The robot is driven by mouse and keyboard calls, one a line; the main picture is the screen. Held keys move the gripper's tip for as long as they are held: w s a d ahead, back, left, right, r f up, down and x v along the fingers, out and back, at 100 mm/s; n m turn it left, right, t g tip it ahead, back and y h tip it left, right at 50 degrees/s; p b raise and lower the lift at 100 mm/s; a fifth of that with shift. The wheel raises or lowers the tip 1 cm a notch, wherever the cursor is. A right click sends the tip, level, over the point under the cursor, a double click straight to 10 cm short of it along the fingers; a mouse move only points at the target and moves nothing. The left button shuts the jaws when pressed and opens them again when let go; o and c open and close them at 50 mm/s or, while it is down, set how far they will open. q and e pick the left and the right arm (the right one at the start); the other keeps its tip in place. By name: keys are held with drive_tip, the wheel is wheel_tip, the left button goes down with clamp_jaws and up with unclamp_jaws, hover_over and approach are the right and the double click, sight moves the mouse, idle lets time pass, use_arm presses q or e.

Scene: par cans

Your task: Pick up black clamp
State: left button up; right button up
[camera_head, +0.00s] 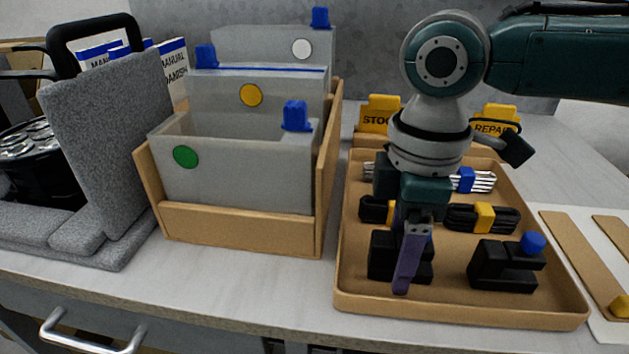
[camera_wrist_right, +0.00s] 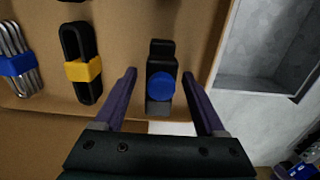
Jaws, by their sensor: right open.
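Two black clamps with blue knobs are in the tan tray in the head view. The left black clamp (camera_head: 384,257) is partly hidden behind my right gripper (camera_head: 411,262). The right black clamp (camera_head: 505,268) stands clear of it. In the right wrist view, one black clamp (camera_wrist_right: 161,62) with a round blue knob (camera_wrist_right: 161,87) lies between the spread purple fingers of my right gripper (camera_wrist_right: 165,80). Gaps show between the clamp and both fingers. The gripper is open and holds nothing. My left gripper is not in view.
The tan tray (camera_head: 450,307) also holds black cable bundles with yellow bands (camera_head: 484,217) and silver rods with a blue band (camera_head: 466,180). A wooden box of grey dividers (camera_head: 240,229) stands left of it. Yellow labelled tabs (camera_head: 379,115) stand behind.

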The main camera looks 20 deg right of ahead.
drive_tip(key=shift+c, duration=0.2)
clamp_jaws()
idle(0.3)
